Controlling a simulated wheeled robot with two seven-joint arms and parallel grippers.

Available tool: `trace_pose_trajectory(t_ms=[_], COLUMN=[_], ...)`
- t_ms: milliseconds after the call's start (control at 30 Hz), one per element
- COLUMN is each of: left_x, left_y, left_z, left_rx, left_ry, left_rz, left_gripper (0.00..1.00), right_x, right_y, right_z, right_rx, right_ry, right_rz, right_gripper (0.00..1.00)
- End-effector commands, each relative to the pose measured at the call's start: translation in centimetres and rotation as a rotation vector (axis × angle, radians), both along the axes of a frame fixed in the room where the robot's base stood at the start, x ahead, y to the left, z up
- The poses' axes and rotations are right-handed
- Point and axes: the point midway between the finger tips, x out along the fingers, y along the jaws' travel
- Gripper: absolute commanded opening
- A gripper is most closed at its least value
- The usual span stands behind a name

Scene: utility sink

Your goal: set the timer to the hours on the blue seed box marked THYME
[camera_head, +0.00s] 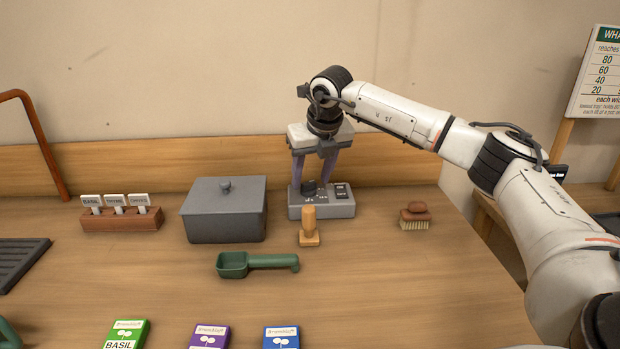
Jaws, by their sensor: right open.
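The grey timer (335,207) stands on the bench near the back board, with a dark dial knob (308,188) on its left and an ON/OFF switch (341,191) on its right. My right gripper (313,178) points down over the timer. Its purple fingers are apart, around or just above the knob; I cannot tell whether they touch it. The blue seed box (282,338) is at the bottom edge, and its name and hours are cut off by the frame. My left gripper is not in view.
A grey lidded box (224,219) stands left of the timer. Green BASIL (127,334) and purple (210,337) seed boxes are near. The right front bench is clear.

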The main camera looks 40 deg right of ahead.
Motion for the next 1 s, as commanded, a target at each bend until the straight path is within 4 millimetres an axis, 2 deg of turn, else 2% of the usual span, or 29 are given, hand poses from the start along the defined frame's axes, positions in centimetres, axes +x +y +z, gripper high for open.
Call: trace_pose_trajectory(t_ms=[133, 433, 667, 1000], left_x=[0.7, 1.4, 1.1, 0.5], left_y=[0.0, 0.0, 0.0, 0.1], left_z=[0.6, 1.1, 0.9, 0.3], left_rx=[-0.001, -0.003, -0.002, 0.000], left_ry=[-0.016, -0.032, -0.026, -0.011], left_rz=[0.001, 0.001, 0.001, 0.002], left_gripper=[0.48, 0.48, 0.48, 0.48], right_x=[0.4, 0.5, 0.5, 0.5], right_y=[-0.1, -0.2, -0.2, -0.2], right_z=[-1.0, -1.2, -1.2, -1.2], right_rx=[0.000, 0.000, 0.000, 0.000], right_ry=[0.000, -0.001, -0.001, -0.001], right_rz=[0.001, 0.001, 0.001, 0.000], right_gripper=[0.48, 0.48, 0.09, 0.09])
